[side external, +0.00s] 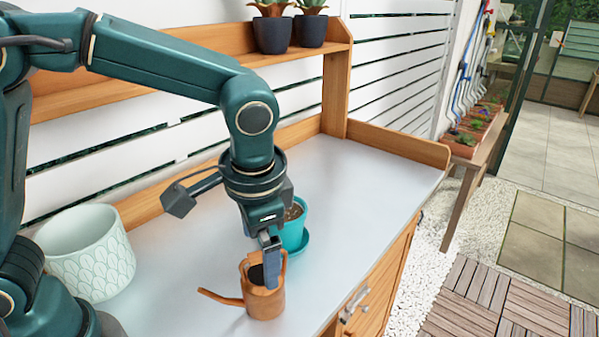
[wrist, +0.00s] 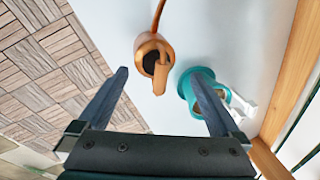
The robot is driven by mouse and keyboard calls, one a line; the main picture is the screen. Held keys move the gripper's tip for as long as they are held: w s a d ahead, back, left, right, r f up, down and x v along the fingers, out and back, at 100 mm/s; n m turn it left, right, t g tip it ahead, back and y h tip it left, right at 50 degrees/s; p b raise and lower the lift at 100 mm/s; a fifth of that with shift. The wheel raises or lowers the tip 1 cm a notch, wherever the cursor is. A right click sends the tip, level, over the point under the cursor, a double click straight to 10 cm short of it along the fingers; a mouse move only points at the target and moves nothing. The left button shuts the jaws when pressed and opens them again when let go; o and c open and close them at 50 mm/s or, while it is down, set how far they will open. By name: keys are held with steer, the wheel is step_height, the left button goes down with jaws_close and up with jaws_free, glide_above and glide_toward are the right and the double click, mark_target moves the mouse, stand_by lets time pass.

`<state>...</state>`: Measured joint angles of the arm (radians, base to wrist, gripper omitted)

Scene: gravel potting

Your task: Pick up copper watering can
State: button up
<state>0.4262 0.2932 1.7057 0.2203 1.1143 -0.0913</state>
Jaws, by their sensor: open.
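The copper watering can (side external: 264,300) stands upright on the white benchtop, its spout pointing left in the side external view. In the wrist view the can (wrist: 146,48) is ahead of my fingers, near the middle, with its handle towards me and its dark opening showing. My gripper (side external: 270,268) points down just above the can in the side external view, and its fingers overlap the can's top there. In the wrist view my gripper (wrist: 160,78) has its two fingers wide apart with nothing between the tips.
A teal pot (side external: 294,229) on a teal saucer (side external: 301,244) stands close behind the can. A pale patterned planter (side external: 88,260) is at left. A wooden shelf (side external: 190,75) holds two dark potted plants. The benchtop (side external: 370,190) is clear at right.

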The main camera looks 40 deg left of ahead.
mark_target(261, 276)
steer(key=shift+s+d+f, duration=0.15)
steer(key=shift+f, duration=0.3)
steer(key=shift+s+d+f, duration=0.1)
steer(key=shift+f, duration=0.3)
steer(key=shift+w+a+f, duration=0.1)
steer(key=shift+a+f, duration=0.1)
steer(key=shift+f, duration=0.9)
steer(key=shift+w+a+f, duration=0.1)
steer(key=shift+a+f, duration=0.1)
steer(key=shift+f, duration=0.9)
jaws_close()
steer(key=shift+r, duration=0.1)
steer(key=shift+r, duration=0.6)
step_height(261, 276, up, 3)
steer(key=shift+f, duration=0.1)
steer(key=s+a+r, duration=0.1)
steer(key=a+r, duration=0.6)
steer(key=a, duration=0.4)
steer(key=shift+s+a, duration=0.25)
steer(key=shift+a, duration=0.05)
